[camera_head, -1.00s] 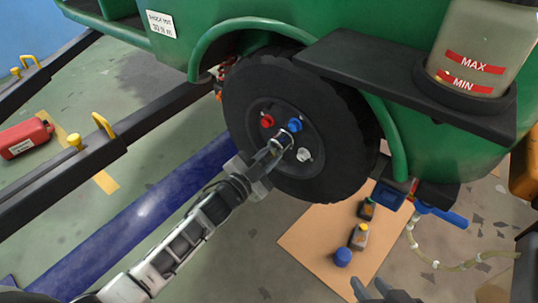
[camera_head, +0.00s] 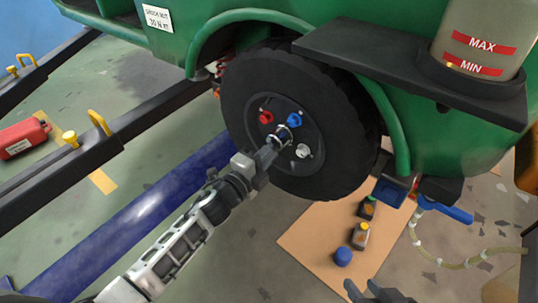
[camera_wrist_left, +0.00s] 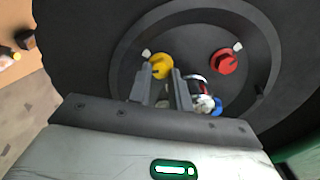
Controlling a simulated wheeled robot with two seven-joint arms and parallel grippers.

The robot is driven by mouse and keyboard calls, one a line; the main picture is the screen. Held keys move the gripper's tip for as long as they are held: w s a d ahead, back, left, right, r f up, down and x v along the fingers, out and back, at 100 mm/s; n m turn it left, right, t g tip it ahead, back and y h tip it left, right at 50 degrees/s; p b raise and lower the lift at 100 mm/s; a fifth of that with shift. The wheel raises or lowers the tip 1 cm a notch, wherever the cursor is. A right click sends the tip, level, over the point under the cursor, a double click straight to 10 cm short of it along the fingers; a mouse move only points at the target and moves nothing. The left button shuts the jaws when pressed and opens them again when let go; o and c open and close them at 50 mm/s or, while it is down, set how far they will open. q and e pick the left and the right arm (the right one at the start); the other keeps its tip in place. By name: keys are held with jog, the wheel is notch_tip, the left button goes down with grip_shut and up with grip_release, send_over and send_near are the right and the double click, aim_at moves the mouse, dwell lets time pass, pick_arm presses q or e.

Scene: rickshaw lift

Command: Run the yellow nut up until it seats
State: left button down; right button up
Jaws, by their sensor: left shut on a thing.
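The yellow nut (camera_wrist_left: 159,65) sits on the black wheel (camera_head: 250,85) in the left wrist view, between the tips of my left gripper (camera_wrist_left: 162,75). The jaws are shut on it. In the head view my left gripper (camera_head: 275,143) reaches the hub from the lower left and hides the yellow nut. A red nut (camera_head: 266,117), a blue nut (camera_head: 294,120) and a pale nut (camera_head: 303,151) show around the hub. The red nut (camera_wrist_left: 223,61) and part of the blue nut (camera_wrist_left: 216,107) also show in the wrist view. My right gripper (camera_head: 363,288) is low in the head view, open and empty.
A green fender (camera_head: 225,28) and black step (camera_head: 400,70) overhang the wheel. Dark rails (camera_head: 60,160) and a blue beam (camera_head: 140,220) lie left. A hose (camera_head: 450,262) lies right.

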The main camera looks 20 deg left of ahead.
pick_arm(q)
jog(key=shift+s+f+m, duration=0.1)
jog(key=shift+f+m, duration=0.1)
jog(key=shift+m, duration=0.6)
jog(key=shift+a, duration=0.1)
jog(key=c, duration=1.3)
grip_release()
jog(key=shift+r, duration=0.15)
jog(key=shift+r, duration=0.15)
